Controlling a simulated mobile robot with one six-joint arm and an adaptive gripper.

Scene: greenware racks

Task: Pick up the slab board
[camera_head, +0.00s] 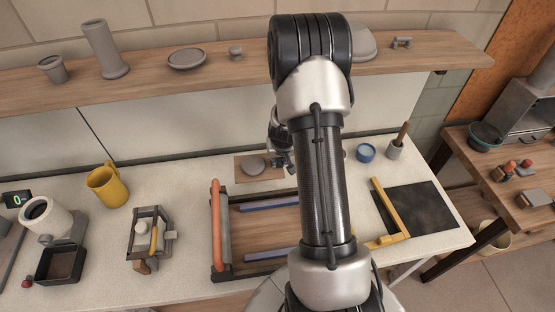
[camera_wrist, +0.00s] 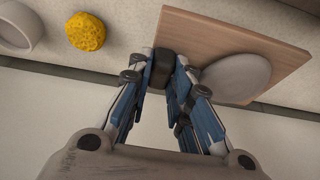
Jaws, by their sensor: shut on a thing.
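The slab board is a flat, light brown wooden board (camera_head: 243,176) near the back of the counter, left of my arm. A round grey clay slab (camera_head: 253,166) lies on it. In the wrist view the board (camera_wrist: 200,30) fills the upper right, with the grey slab (camera_wrist: 237,78) on its lower part. My gripper (camera_head: 284,161) is at the board's right side in the head view. I cannot tell whether the board is raised.
A wooden frame with an orange roller (camera_head: 215,225) lies in front. A yellow mug (camera_head: 107,186) stands left; a blue-filled bowl (camera_head: 366,152) and dark mat (camera_head: 418,209) are right. A shelf (camera_head: 140,84) of pots runs behind. The wrist view shows a yellow sponge (camera_wrist: 86,31).

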